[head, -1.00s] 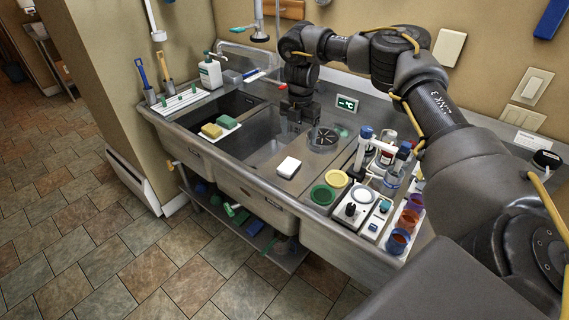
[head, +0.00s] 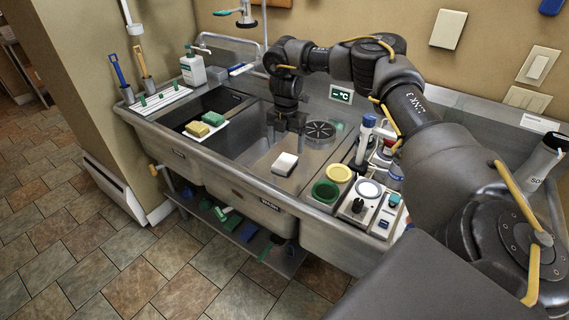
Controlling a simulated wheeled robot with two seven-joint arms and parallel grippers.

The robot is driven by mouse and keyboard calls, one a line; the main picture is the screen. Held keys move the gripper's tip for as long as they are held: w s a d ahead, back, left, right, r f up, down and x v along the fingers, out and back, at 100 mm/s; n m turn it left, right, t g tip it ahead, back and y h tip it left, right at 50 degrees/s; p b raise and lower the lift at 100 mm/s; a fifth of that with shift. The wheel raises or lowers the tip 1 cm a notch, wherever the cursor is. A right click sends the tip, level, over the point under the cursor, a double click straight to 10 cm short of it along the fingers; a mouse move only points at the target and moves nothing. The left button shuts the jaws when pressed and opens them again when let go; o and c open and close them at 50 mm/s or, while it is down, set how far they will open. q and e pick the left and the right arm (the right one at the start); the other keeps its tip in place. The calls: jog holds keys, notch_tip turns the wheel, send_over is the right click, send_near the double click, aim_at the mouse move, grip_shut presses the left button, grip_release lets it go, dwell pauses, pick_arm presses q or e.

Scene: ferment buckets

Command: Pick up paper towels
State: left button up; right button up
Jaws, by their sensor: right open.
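A small white block with a dark lower edge (head: 285,163) lies on the flat metal of the sink unit; it may be a folded stack of paper towels, but I cannot tell for sure. No paper towel roll shows. My right gripper (head: 286,132) points down over the sink, just behind the white block and apart from it. Its jaws are open and nothing shows between them. My left gripper is not in view.
The metal sink (head: 250,150) has a round drain cover (head: 319,131) right of my gripper. Yellow and green sponges (head: 204,124) sit on its left. A green lid (head: 325,191), a yellow lid (head: 339,173) and a device with a black knob (head: 357,205) stand at the right front.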

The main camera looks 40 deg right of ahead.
aim_at(285, 161)
jog(key=f, duration=0.2)
jog(key=shift+w+f, duration=0.25)
jog(key=shift+f, duration=0.05)
jog(key=shift+s+f+p, duration=0.1)
jog(key=shift+f+p, duration=0.05)
jog(key=shift+p, duration=0.25)
notch_tip(285, 161, down, 5)
jog(key=shift+r+p, duration=0.1)
jog(key=shift+p, duration=0.85)
jog(key=shift+c, duration=0.9)
jog(key=c, duration=0.9)
